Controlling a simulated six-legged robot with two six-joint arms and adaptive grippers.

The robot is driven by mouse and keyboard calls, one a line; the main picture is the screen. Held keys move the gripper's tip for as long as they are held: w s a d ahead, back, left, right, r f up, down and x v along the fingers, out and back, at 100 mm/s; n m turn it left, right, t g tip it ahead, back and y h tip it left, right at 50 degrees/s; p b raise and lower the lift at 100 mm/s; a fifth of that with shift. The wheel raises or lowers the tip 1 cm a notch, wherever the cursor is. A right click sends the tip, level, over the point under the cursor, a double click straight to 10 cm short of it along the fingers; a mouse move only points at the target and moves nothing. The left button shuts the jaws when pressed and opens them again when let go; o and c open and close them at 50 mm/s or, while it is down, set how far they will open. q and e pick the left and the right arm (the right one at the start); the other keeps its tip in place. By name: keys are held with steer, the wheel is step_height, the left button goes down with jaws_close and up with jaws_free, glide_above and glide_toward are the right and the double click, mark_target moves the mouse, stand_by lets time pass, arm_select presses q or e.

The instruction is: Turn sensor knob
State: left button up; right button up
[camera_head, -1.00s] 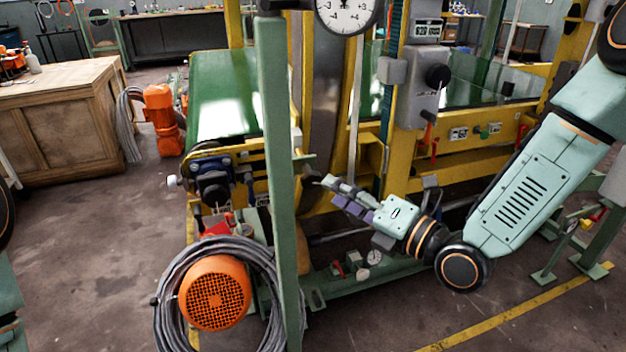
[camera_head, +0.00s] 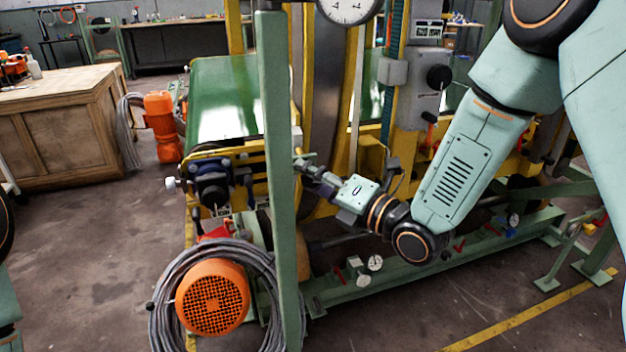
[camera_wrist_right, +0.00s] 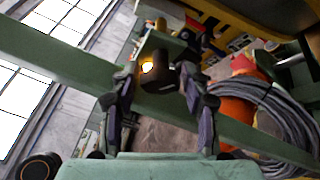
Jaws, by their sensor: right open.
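My right gripper (camera_head: 310,167) is at the green upright post (camera_head: 277,200) in the head view, pointing left, with its fingers beside a small fitting on the post. In the right wrist view the gripper (camera_wrist_right: 158,88) is open, one finger on each side. Between and just beyond the fingers is a small green bracket with a glowing yellow light and a dark cylindrical part (camera_wrist_right: 161,77), which looks like the sensor and its knob. I cannot tell whether the right finger touches it. My left gripper is not in view.
An orange motor (camera_head: 212,297) ringed by coiled grey cable stands left of the post. A round dial gauge (camera_head: 348,8) hangs above. A grey control box with a black knob (camera_head: 439,77) is on the yellow frame. Open floor lies at left and front right.

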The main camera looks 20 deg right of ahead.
steer(key=c, duration=0.9)
steer(key=m+y+b, duration=0.1)
steer(key=b, duration=0.1)
steer(key=m+t+y+b, duration=0.1)
steer(key=m+b, duration=0.1)
steer(key=shift+f, duration=0.25)
steer(key=shift+r+m+t+y+b, duration=0.15)
steer(key=shift+m+t+y+b, duration=0.65)
steer(key=shift+m, duration=0.6)
steer(key=o, duration=0.9)
